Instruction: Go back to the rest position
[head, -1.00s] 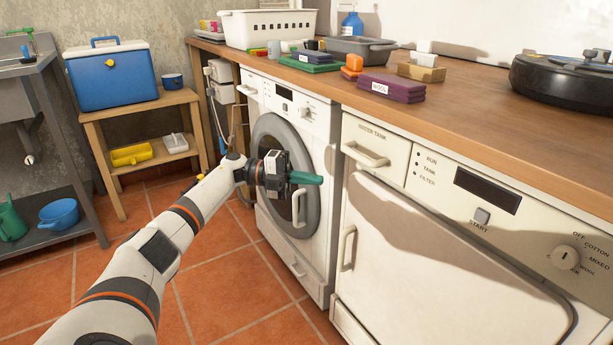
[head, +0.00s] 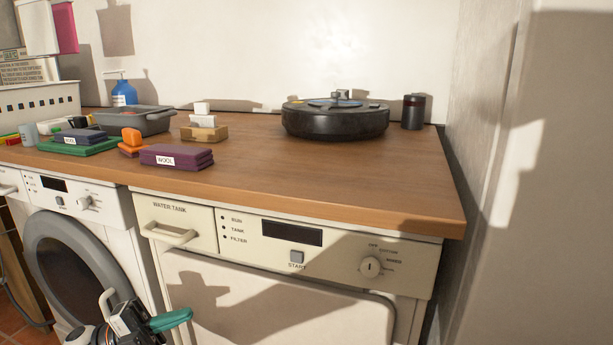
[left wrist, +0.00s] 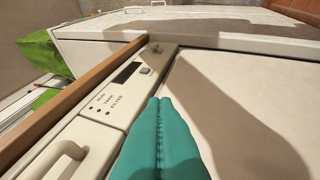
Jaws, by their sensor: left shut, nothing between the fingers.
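My left gripper (head: 172,320) shows at the bottom left of the head view, low in front of the two machines. Its green fingers are shut with nothing between them. They also show in the left wrist view (left wrist: 160,115), pointing along the front of the dryer (left wrist: 230,110), with the dryer's water tank handle at the lower left. The dryer (head: 270,290) has a closed door and a panel with a dial. The washing machine (head: 105,215) stands to its left with its round door closed. My right gripper is not in view.
The wooden worktop (head: 330,175) runs above both machines. On it are a black round device (head: 335,122), a dark canister (head: 413,112), folded purple cloths (head: 178,157), a grey basin (head: 140,122) and a white basket (head: 40,100). A wall (head: 550,200) closes off the right side.

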